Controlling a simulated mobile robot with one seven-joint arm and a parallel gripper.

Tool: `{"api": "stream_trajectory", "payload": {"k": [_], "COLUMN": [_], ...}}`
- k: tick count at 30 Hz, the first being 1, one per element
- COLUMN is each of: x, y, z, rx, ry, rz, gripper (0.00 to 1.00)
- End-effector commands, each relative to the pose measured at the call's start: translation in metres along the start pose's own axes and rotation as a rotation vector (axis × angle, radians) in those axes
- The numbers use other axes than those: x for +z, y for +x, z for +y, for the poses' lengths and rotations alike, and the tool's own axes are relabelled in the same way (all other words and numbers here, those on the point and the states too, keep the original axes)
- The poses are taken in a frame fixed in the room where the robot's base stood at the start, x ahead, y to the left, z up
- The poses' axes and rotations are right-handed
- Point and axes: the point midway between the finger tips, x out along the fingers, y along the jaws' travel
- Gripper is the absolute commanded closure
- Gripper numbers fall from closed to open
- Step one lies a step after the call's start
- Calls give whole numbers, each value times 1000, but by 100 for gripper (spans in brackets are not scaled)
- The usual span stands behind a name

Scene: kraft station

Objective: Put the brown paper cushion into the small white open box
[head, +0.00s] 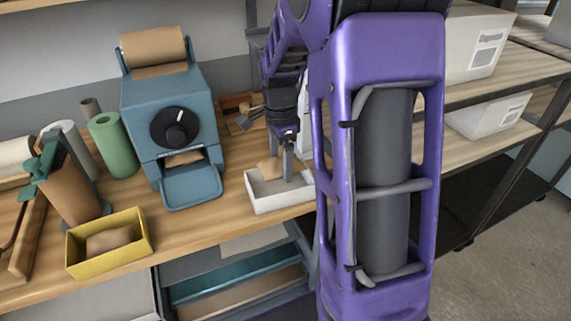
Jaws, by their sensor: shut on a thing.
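The small white open box (283,203) stands on the wooden workbench, right of the blue dispenser. My gripper (286,172) points down over the box and is shut on a brown paper cushion (268,169). The cushion shows at the left of the fingers, within the outline of the box opening. Its lower end is at or below the rim; I cannot tell whether it touches the box floor. My purple arm hides the area just right of the box.
A blue dispenser (172,125) with a brown paper roll stands left of the box. A yellow box (112,262) holding another brown cushion (109,239) sits at the front left. A green roll (113,147) stands behind it. Shelves with white boxes (488,117) are at right.

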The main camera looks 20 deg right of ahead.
Motion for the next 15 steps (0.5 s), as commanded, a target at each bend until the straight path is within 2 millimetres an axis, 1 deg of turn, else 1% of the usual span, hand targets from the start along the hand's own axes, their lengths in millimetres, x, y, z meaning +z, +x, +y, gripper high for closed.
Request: {"api": "stream_trajectory", "payload": {"k": [8, 15], "x": [0, 0], "y": [0, 8], "z": [0, 0], "rx": [-1, 0], "ry": [0, 1], "rz": [0, 0], "gripper": [68, 68]}}
